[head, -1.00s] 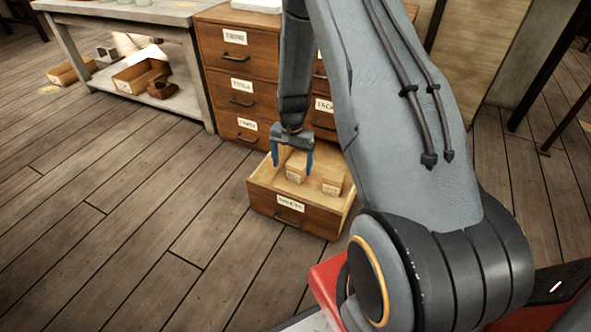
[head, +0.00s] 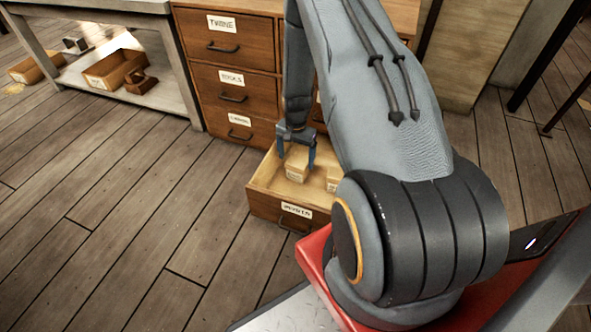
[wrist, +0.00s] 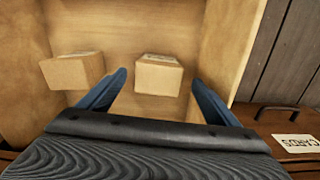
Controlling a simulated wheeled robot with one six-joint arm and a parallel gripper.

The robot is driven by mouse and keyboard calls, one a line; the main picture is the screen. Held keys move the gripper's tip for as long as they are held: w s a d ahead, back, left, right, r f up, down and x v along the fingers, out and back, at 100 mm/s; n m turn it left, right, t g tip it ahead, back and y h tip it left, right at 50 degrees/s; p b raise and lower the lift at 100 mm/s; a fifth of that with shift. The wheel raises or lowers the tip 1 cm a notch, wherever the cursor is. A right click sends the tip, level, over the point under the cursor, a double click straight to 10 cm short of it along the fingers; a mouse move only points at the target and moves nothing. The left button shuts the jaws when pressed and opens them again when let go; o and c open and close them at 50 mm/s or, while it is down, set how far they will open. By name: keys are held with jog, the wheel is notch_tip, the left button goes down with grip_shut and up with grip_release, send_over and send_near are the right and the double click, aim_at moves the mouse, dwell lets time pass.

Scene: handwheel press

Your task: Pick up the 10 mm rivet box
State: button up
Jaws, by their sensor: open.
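My gripper (head: 297,158) is open, pointing down over an open wooden drawer (head: 272,205) with a label on its front. Two small cardboard boxes lie in the drawer. One box (head: 297,171) is just below and between my fingertips in the head view. The other box (head: 333,179) is to its right, partly hidden by my arm. In the wrist view one box (wrist: 159,75) sits ahead, between the two blue fingers (wrist: 157,85), not touching them as far as I see. The other box (wrist: 74,71) is left of the left finger. I cannot read which is the 10 mm rivet box.
The wooden drawer cabinet (head: 232,52) stands behind the open drawer. The drawer walls stand close around my gripper. The floor (head: 120,210) at left is clear.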

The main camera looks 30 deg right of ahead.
aim_at(297, 163)
jog(key=shift+d+f+b, duration=0.15)
jog(key=shift+f+b, duration=1.4)
jog(key=shift+f, duration=1.1)
jog(key=shift+c, duration=0.2)
jog(key=c, duration=1.4)
jog(key=shift+r, duration=0.15)
jog(key=shift+c, duration=0.8)
